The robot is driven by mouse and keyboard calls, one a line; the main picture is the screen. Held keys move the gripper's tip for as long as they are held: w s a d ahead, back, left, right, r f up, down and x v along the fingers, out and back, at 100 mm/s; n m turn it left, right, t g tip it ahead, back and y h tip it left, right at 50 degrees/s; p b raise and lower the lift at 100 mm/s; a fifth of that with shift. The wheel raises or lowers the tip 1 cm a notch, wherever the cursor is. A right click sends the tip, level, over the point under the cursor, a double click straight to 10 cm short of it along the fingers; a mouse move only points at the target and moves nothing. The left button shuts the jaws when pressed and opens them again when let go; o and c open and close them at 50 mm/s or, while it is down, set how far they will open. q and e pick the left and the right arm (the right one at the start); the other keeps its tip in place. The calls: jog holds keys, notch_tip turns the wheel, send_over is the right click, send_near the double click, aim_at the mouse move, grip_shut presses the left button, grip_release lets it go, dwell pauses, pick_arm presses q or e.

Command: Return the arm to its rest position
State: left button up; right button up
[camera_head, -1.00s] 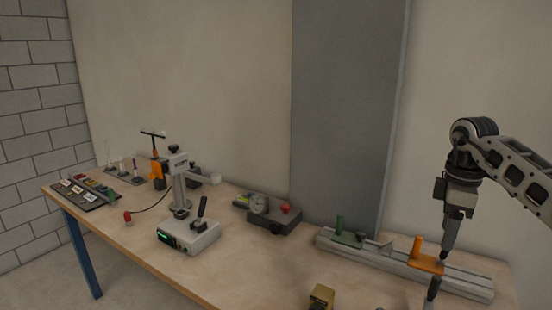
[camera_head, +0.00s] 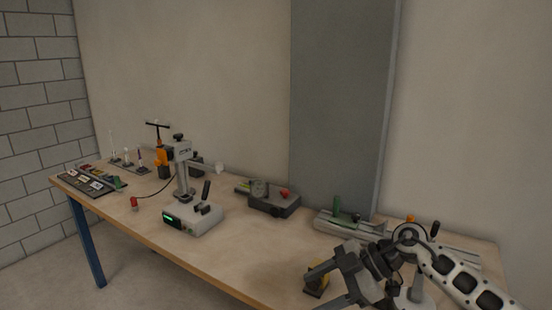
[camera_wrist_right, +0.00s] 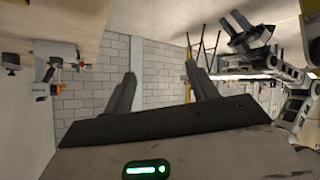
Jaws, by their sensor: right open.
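My right arm (camera_head: 455,280) is folded low at the right of the head view, over the front right of the bench. Its gripper (camera_head: 318,287) points left in front of a brass-coloured block, whose contact with it I cannot judge. In the right wrist view the right gripper (camera_wrist_right: 160,73) has its two dark fingers wide apart with nothing between them. A second dark gripper (camera_wrist_right: 240,32), apparently my left one, shows at the upper right of that view; its jaw state is unclear. It is outside the head view.
The front middle is clear.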

jog(key=s+a+m+t+y+b, duration=0.2)
jog(key=s+a+m+t+y, duration=0.2)
jog(key=s+a+t+y, duration=0.3)
pick_arm(q)
jog(key=f+b, duration=0.1)
jog(key=b, duration=0.1)
jog(key=d+f+b, duration=0.1)
jog(key=f+b, duration=0.1)
jog(key=shift+w+d+h, duration=0.1)
jog(key=shift+d+h, duration=0.05)
jog(key=shift+h, duration=0.15)
pick_arm(e)
jog(key=s+d+f+m+t+h, duration=0.1)
jog(key=s+d+f+m+h, duration=0.3)
jog(key=f, duration=0.3)
jog(key=s+d+f+m+t+h, duration=0.1)
jog(key=s+d+f+m+h, duration=0.3)
jog(key=f, duration=0.4)
jog(key=s+d+f+m+t+h, duration=0.1)
jog(key=s+d+f+m+h, duration=0.3)
jog(key=s+f+m+h, duration=0.2)
jog(key=shift+s+d+f+t+h, duration=0.15)
jog(key=shift+s+f+t+h, duration=0.25)
jog(key=shift+f, duration=0.5)
